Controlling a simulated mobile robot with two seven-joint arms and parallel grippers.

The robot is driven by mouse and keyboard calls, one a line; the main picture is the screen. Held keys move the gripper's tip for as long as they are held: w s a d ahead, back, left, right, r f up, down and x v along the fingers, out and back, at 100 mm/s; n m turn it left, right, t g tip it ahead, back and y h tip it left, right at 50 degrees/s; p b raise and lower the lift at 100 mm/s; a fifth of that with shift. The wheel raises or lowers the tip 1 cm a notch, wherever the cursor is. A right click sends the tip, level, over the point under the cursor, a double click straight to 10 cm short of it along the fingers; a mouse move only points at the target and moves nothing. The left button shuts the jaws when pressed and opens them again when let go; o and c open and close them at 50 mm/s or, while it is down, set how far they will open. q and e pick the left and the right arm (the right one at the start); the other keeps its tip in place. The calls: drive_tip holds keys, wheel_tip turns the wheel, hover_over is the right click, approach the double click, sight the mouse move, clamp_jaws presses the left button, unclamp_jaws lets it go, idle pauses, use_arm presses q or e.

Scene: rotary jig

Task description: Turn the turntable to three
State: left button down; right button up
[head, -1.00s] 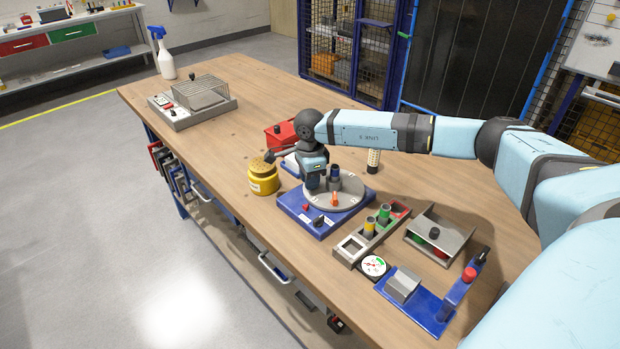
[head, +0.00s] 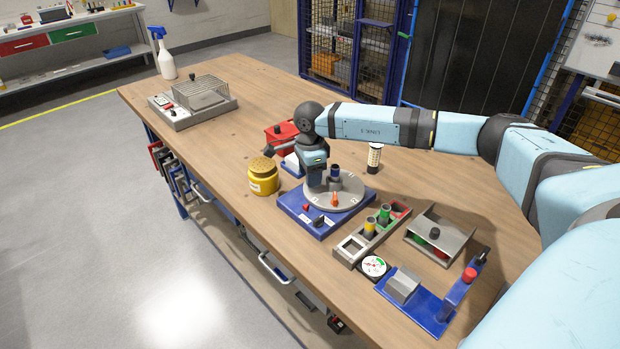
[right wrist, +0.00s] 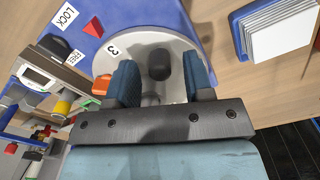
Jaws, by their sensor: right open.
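The turntable (head: 350,197) is a grey disc on a blue base (head: 292,208). An orange marker (head: 335,200) sits at its front rim. In the right wrist view the label 3 (right wrist: 112,50) lies near the orange marker (right wrist: 101,85). The base carries LOCK (right wrist: 65,16) and FREE (right wrist: 55,81) labels with a dark lever (right wrist: 55,45) between them. My right gripper (right wrist: 161,80) is open over the disc, one finger on each side of a dark upright knob (right wrist: 160,65). Contact with the knob cannot be told. My left gripper is not seen.
A yellow pot (head: 263,178) stands left of the base and a red box (head: 281,133) behind it. A tray with coloured cylinders (head: 352,247) and a dial (head: 374,266) lie in front right.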

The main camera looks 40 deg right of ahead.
wheel_tip(320, 180, up, 12)
idle(0.3)
idle(0.4)
